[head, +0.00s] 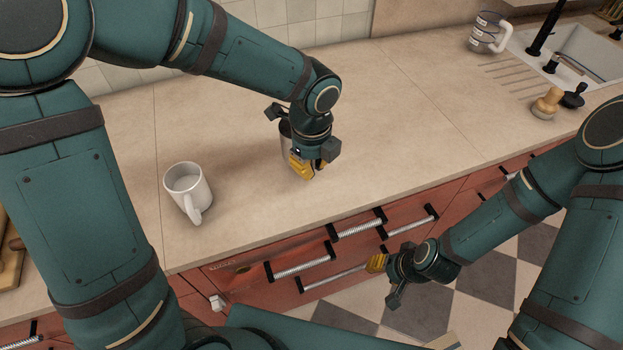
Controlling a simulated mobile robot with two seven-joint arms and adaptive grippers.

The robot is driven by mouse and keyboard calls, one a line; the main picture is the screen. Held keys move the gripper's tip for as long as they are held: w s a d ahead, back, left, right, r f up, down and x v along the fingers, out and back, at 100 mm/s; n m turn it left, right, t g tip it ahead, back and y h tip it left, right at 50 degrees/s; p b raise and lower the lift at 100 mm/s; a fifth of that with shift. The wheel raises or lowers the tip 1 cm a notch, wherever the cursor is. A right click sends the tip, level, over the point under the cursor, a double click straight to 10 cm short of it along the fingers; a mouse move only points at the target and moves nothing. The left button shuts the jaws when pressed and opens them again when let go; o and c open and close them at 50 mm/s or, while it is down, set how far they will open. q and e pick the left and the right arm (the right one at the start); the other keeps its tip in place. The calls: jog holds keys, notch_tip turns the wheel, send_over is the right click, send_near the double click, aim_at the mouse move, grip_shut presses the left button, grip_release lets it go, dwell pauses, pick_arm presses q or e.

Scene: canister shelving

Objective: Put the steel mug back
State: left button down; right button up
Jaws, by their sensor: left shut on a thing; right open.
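The steel mug (285,130) is mostly hidden behind my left gripper; only a strip of its grey metal side shows. My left gripper (304,166) points down over the middle of the worktop (390,105) and is shut on the mug. I cannot tell whether the mug touches the worktop or is held just above it. My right gripper (383,275) is open and empty in front of the drawers, below the worktop's level.
A white mug (187,187) stands on the worktop to the left. A clear measuring jug (484,32) is at the back right beside the sink (585,45). Wooden-handled (548,103) and black (573,96) tampers stand near the right front edge. The worktop between is clear.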

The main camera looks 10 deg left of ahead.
pick_arm(q)
jog(key=shift+f+b, duration=0.55)
jog(key=shift+f, duration=2.05)
jog(key=shift+f, duration=0.15)
jog(key=c, duration=1.1)
grip_release()
jog(key=shift+c, duration=0.2)
jog(key=r+p, duration=0.1)
jog(key=r, duration=0.5)
jog(key=r+p, duration=0.1)
jog(key=r, duration=0.5)
jog(key=shift+s+d+r+p, duration=0.1)
jog(key=shift+s+r+p, duration=0.1)
jog(key=shift+p, duration=0.2)
jog(key=shift+f, duration=0.1)
